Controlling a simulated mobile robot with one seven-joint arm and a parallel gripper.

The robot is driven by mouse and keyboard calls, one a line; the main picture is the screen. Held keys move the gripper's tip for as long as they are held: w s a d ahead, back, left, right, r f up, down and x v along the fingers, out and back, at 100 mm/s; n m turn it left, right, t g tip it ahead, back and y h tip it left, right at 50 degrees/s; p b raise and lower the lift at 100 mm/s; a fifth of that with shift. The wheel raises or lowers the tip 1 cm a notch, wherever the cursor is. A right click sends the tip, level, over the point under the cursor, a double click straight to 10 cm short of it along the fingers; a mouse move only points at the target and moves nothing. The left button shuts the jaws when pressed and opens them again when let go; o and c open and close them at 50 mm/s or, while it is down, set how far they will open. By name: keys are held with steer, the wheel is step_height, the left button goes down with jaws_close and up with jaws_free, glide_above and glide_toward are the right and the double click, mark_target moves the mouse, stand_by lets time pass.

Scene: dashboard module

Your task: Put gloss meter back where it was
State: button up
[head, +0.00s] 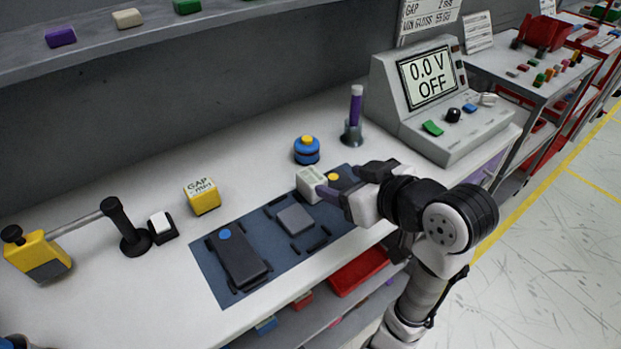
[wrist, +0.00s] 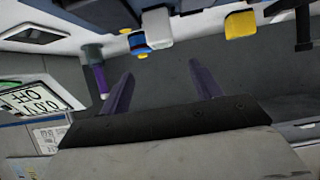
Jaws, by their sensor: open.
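A small pale block with dark marks on its top (head: 311,184), probably the gloss meter, sits at the back edge of the dark blue mat (head: 212,262). In the wrist view a pale block (wrist: 157,25) shows beyond the fingertips. My gripper (head: 343,181) is just right of the pale block, above the mat's right part. Its purple fingers are spread, with nothing between them in the wrist view (wrist: 162,69). My gripper and arm hide part of the mat's right end.
On the mat are a dark device (head: 238,258) and a grey block (head: 295,219). Around it stand a yellow GAP cube (head: 201,196), a blue-yellow knob (head: 306,150), a purple rod in a holder (head: 354,108) and a console reading "0.0 V OFF" (head: 460,143).

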mark_target(311, 175)
steer(key=p+x, duration=0.1)
steer(key=x, duration=0.6)
steer(key=shift+s+f, duration=0.2)
steer(key=shift+p+x, duration=0.8)
steer(key=shift+x, duration=2.05)
steer(key=shift+s+a, duration=0.1)
steer(key=c, duration=1.2)
steer(key=shift+c, duration=0.2)
steer(key=shift+r, duration=0.1)
